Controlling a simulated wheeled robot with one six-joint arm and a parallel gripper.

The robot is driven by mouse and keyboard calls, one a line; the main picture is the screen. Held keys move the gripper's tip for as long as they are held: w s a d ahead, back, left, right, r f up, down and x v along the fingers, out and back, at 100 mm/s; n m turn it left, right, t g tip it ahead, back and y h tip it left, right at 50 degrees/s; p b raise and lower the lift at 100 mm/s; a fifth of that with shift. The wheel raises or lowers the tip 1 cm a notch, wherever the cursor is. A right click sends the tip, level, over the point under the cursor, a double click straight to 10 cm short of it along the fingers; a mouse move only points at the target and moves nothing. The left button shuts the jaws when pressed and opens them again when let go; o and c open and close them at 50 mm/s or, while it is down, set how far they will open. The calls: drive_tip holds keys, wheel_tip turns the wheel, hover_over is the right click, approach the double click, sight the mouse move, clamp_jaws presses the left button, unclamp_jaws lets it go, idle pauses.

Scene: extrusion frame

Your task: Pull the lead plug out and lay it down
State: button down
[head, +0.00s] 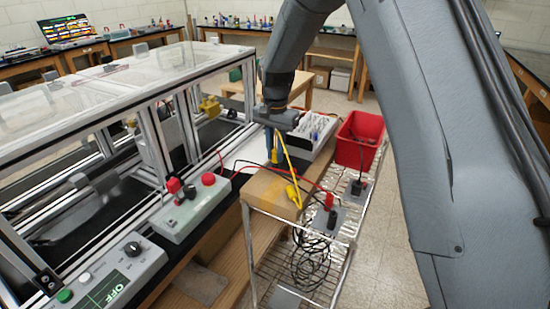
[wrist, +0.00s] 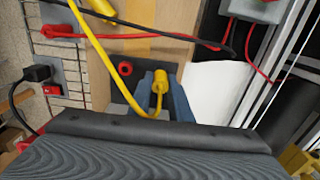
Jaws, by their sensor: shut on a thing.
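My gripper (head: 273,150) points down beside the white surface, above the far end of the tan block. Its blue fingers (wrist: 160,97) are shut on a yellow lead plug (wrist: 158,84), which also shows in the head view (head: 275,157). The yellow lead (wrist: 97,52) loops away from this plug. Another yellow plug (head: 293,194) is at the tan block's near right edge. A dark plate with a red socket (wrist: 125,68) is beside the fingers in the wrist view. The held plug's tip is hidden, so I cannot tell whether it is seated or free.
The tan block (head: 268,186) is by the wire rack (head: 345,232). Red and black leads cross near the gripper. A red bin (head: 359,138), a white tray of small items (head: 318,130) and a control box with red knobs (head: 190,207) stand around. White paper (wrist: 214,88) lies beside the fingers.

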sight(275, 151)
drive_tip(key=shift+r+p, duration=1.4)
drive_tip(key=shift+r, duration=1.1)
drive_tip(key=shift+s+f, duration=0.1)
